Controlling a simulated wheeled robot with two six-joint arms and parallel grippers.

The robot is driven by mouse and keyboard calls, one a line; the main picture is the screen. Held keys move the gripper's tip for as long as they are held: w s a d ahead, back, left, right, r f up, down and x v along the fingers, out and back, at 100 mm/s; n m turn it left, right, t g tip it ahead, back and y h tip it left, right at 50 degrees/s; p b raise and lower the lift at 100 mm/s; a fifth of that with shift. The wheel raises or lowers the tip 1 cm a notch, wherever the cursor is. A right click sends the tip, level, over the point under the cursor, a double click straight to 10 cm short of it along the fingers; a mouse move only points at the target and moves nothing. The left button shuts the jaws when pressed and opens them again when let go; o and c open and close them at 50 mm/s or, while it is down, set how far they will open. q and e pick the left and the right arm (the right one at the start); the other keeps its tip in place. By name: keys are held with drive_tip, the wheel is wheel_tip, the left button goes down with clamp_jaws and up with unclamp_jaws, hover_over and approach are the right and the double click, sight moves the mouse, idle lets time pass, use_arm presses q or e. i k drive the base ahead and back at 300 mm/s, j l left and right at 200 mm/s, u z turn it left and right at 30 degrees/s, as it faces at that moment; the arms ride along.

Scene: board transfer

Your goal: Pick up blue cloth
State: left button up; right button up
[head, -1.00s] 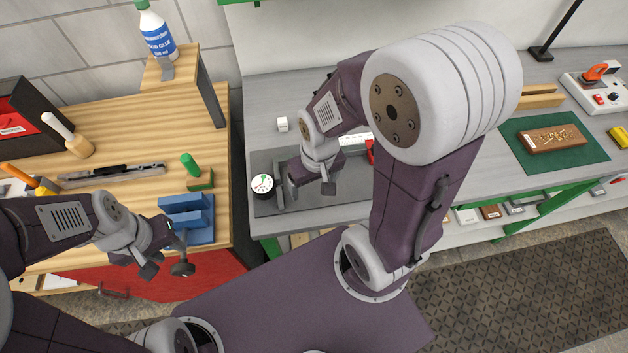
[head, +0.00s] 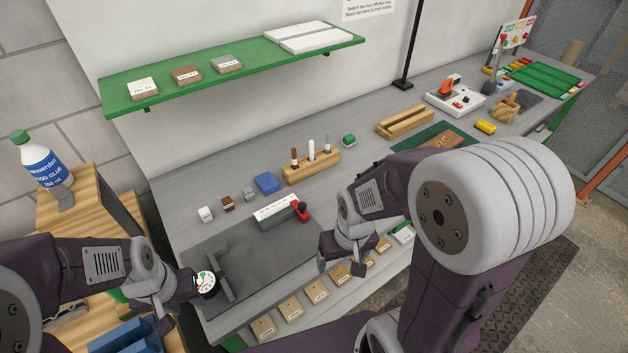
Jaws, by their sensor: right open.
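A small folded blue piece (head: 266,182), which looks like the blue cloth, lies on the grey bench behind the dark mat. My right gripper (head: 342,258) is open and empty above the bench's front part, to the right of the blue piece and nearer to me. My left gripper (head: 178,300) is at the lower left, beside the round dial gauge, well away from the blue piece. Its fingers are partly hidden, and I cannot tell how far apart they are.
The dark mat (head: 250,264) holds a dial gauge (head: 206,284) and a white block with a red-black part (head: 302,211). A wooden holder (head: 312,167) stands right of the blue piece, small blocks to its left. A green shelf (head: 180,86) overhangs behind.

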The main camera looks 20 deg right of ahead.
sight(266, 182)
drive_tip(key=z, duration=0.2)
drive_tip(key=i+l+u, duration=0.1)
drive_tip(key=l+u, duration=1.2)
